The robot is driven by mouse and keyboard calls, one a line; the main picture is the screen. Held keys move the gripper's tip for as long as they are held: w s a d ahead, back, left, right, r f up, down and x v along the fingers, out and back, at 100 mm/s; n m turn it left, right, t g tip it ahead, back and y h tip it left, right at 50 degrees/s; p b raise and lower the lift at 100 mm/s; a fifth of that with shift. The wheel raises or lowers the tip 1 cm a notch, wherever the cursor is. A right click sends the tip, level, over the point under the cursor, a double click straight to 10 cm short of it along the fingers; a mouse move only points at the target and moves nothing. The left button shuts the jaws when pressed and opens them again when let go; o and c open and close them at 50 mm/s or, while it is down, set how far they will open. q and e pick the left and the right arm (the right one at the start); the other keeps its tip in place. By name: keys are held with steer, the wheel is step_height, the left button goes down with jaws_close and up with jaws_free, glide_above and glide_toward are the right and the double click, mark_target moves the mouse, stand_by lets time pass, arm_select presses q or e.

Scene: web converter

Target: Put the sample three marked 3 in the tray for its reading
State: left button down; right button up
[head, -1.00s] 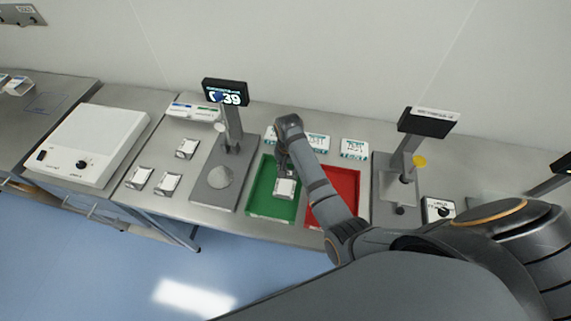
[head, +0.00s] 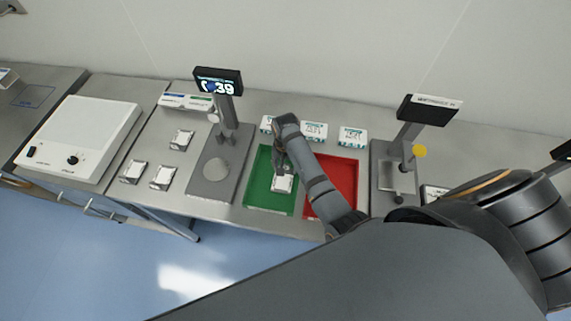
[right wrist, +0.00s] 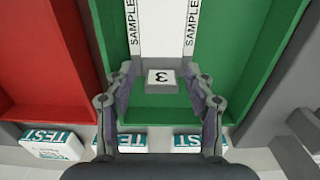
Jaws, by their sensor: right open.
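The sample marked 3 (right wrist: 162,80) is a white piece with a small block bearing the number and SAMPLE lettering along its sides. It lies in the green tray (right wrist: 235,40), and in the head view it shows as a white piece (head: 282,185) in the front half of the green tray (head: 256,200). My right gripper (right wrist: 164,78) is open, its fingers to either side of the numbered block with gaps visible. In the head view my right gripper (head: 283,168) is over the tray just behind the sample. My left gripper is not in view.
A red tray (head: 345,180) is right of the green one. White TEST boxes (head: 352,137) stand behind the trays. A gauge stand (head: 210,187) with a lit display (head: 218,81) is at left, near several other samples (head: 162,177). Another stand (head: 380,180) is at right.

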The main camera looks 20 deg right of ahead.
step_height(320, 180, up, 4)
steer(key=shift+w+f+b, duration=0.1)
steer(key=shift+b, duration=0.6)
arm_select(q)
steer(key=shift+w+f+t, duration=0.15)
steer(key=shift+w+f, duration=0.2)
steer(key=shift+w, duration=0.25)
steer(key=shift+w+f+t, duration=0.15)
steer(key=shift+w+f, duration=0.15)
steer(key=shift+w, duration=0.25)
arm_select(e)
step_height(320, 180, up, 8)
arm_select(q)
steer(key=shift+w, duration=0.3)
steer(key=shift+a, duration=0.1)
